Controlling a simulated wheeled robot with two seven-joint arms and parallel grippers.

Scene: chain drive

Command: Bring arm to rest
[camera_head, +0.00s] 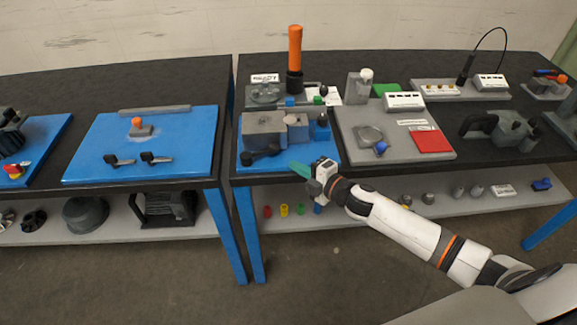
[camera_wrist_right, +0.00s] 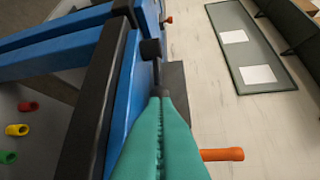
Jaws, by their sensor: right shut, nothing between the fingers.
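My right arm (camera_head: 405,226) comes in from the lower right in the head view. My right gripper (camera_head: 303,171) has green fingers and is at the front edge of the right table, beside the blue board (camera_head: 327,156). In the right wrist view the green fingers (camera_wrist_right: 160,130) are pressed together with nothing between them. A grey block device (camera_head: 264,130) with black knobs (camera_head: 252,159) sits on the blue board just behind the gripper. My left gripper is not in view.
An orange-handled tool (camera_head: 295,50) stands upright behind the board. A grey panel (camera_head: 350,145) with a red square (camera_head: 432,142) lies to the right. The left table holds a blue board (camera_head: 90,165) with black levers. Small coloured parts (camera_head: 284,210) lie on the lower shelf. Floor in front is clear.

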